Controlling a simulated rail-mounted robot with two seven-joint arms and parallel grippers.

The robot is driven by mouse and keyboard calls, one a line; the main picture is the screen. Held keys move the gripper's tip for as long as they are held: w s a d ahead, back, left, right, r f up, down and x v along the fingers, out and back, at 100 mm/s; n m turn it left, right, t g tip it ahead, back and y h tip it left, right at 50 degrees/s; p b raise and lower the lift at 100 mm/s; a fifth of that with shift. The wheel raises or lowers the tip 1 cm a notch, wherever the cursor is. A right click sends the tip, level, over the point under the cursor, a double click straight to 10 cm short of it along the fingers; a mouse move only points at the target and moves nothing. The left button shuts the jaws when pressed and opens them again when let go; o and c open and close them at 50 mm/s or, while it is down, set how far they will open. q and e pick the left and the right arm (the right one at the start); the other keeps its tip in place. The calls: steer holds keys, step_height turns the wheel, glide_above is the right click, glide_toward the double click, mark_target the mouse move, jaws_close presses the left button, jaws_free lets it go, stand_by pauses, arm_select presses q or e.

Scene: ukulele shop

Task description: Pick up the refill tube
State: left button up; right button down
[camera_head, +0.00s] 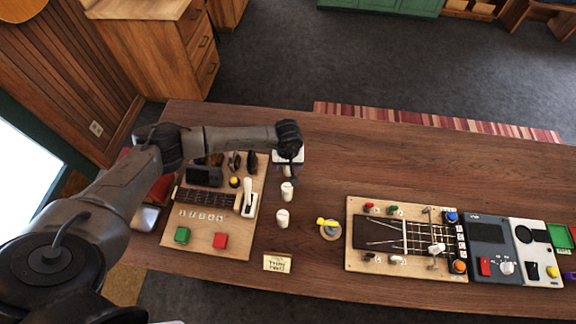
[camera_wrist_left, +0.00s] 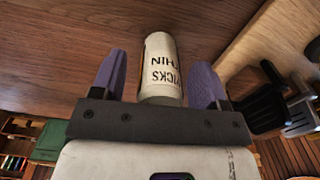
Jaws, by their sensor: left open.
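A white tube with dark lettering that reads like "PICKS THIN" (camera_wrist_left: 161,70) shows in the left wrist view. It lies between the two purple fingers of my open left gripper (camera_wrist_left: 160,80), with gaps on both sides. In the head view my left gripper (camera_head: 288,160) reaches down over the back end of a row of white tubes. The tube below it is mostly hidden by the gripper. Two more white tubes stand in front, a middle one (camera_head: 287,191) and a nearer one (camera_head: 282,219). My right gripper is not in view.
A wooden board with a fretboard and switches (camera_head: 210,247) lies left of the tubes. Another fretboard panel (camera_head: 407,272) lies farther right. The back right table (camera_head: 430,165) is clear.

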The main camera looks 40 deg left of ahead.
arm_select(q)
steer(key=c, duration=1)
steer(key=shift+r, duration=0.1)
